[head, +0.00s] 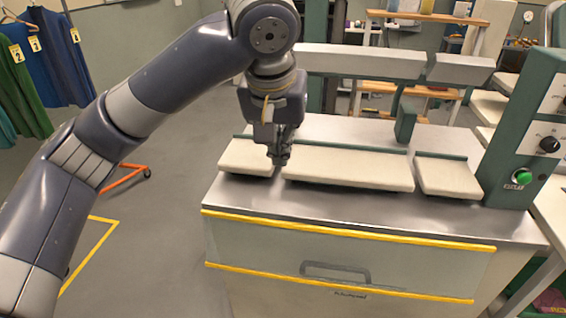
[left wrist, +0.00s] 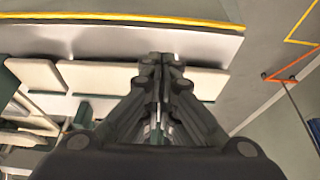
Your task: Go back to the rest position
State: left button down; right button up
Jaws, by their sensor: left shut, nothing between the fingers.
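My left gripper (head: 280,158) hangs from my left arm, which comes in from the left across the head view. Its fingers are shut with nothing between them, pointing down over the pressing machine (head: 225,197). The fingertips appear near the gap between the left pad (head: 246,157) and the long middle pad (head: 350,170); I cannot tell whether they touch. In the left wrist view the shut fingers (left wrist: 162,62) show in front of the cream pads (left wrist: 105,76). My right gripper is not in view.
A green control box (head: 528,130) with a green button stands at the machine's right. A pale beam (head: 360,62) spans above the pads.

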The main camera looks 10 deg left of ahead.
pick_arm(q)
jog(key=s+d+f+m+h, duration=0.1)
jog(key=s+d+f+h, duration=0.1)
jog(key=f, duration=0.6)
jog(key=s+d+f+m+h, duration=0.1)
jog(key=s+d+f+m, duration=0.1)
jog(key=f, duration=0.5)
jog(key=s+d+f+m+h, duration=0.1)
jog(key=s+d+f+h, duration=0.15)
jog(key=f, duration=0.55)
jog(key=s+a+f+n+g+y, duration=0.15)
jog(key=s+a+f+y, duration=0.35)
jog(key=s+a+f, duration=1.4)
notch_tip(320, 180, down, 25)
jog(key=s+d, duration=0.1)
jog(key=s, duration=0.1)
jog(key=s+a+f+g, duration=0.2)
jog(key=s+f, duration=1.3)
jog(key=s, duration=0.1)
jog(key=shift+s+a+f, duration=0.2)
jog(key=shift+s+a, duration=0.1)
jog(key=shift+a, duration=0.1)
